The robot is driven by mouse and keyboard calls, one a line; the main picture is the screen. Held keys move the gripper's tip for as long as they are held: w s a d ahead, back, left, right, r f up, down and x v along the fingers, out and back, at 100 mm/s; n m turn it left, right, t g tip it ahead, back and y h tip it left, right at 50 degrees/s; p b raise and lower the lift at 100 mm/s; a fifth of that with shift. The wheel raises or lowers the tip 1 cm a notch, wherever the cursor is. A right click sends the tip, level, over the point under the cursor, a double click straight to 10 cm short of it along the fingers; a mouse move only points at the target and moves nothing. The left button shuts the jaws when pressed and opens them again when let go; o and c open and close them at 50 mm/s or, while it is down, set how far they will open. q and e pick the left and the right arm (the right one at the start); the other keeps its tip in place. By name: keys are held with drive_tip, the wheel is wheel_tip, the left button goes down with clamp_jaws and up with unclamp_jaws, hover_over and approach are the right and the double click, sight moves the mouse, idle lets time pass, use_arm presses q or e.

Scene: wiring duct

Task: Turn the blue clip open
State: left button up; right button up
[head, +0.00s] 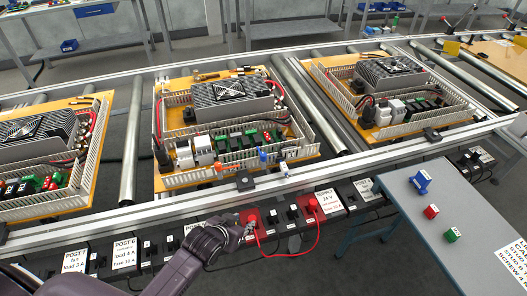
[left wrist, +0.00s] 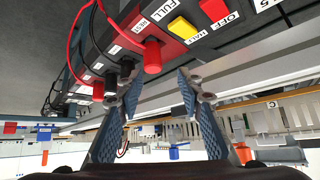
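A small blue piece that looks like the blue clip (head: 263,155) stands at the near wall of the middle board (head: 165,181) in the head view. An orange piece (head: 218,168) is further left on the same wall. My left gripper (head: 247,230) is below these pieces, by the red sockets at the front rail, apart from the clip. In the left wrist view its two blue-padded fingers (left wrist: 160,86) are spread, with nothing seen between them. My right gripper is not in view.
A red plug (left wrist: 152,55) with a red cable stands close to the left fingers. The cable loops to a socket labelled supply (head: 312,206). Metal rails run along the boards. A grey table (head: 455,200) with coloured blocks is at the right.

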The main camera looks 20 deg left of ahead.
sight(262, 155)
use_arm(q)
drive_tip(key=w+r+t+h, duration=0.1)
drive_tip(key=w+r+t, duration=0.3)
drive_tip(key=w+r, duration=0.95)
drive_tip(key=shift+t, duration=0.3)
drive_tip(key=shift+p+x, duration=0.6)
drive_tip(key=shift+x, duration=2.85)
drive_tip(key=shift+w+r, duration=0.1)
drive_tip(key=shift+r, duration=0.05)
drive_tip(key=shift+c, duration=0.4)
clamp_jaws()
